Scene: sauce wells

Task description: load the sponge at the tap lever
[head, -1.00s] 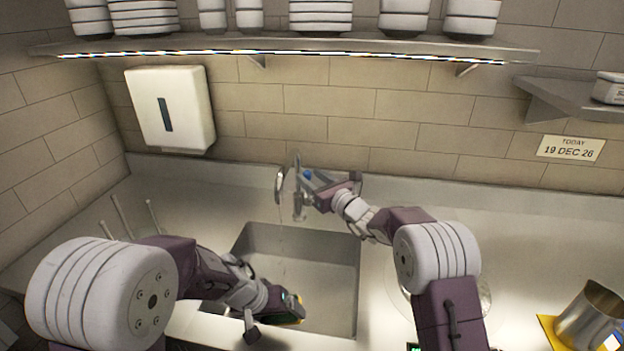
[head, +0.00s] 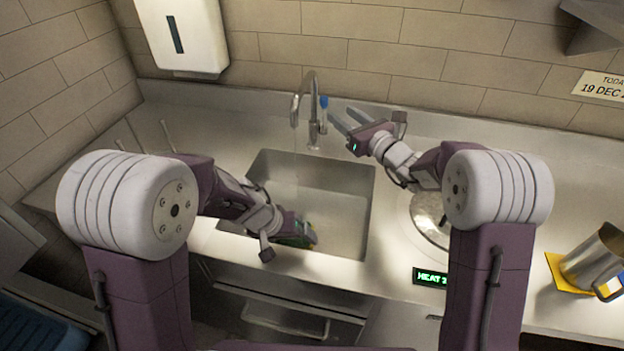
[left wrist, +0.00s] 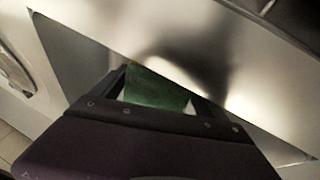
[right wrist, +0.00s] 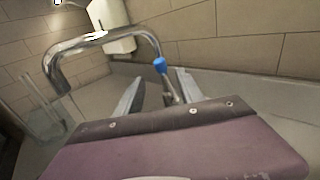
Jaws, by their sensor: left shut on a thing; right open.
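The tap (head: 312,90) stands behind the sink, its spout curving left. Its lever with a blue tip (head: 324,101) is on its right side. My right gripper (head: 340,112) is open and empty, just right of the lever and pointing at it. In the right wrist view the blue tip (right wrist: 160,65) appears between the two open fingers, seemingly beyond them. My left gripper (head: 300,232) is low over the sink's front part, shut on the green sponge (left wrist: 155,88). Little of the sponge shows in the head view, where a yellow-green edge is visible.
The steel sink (head: 345,175) has bare walls around my left gripper. A round metal plate (head: 428,215) lies right of the sink behind my right arm. A dispenser (head: 185,35) hangs on the wall.

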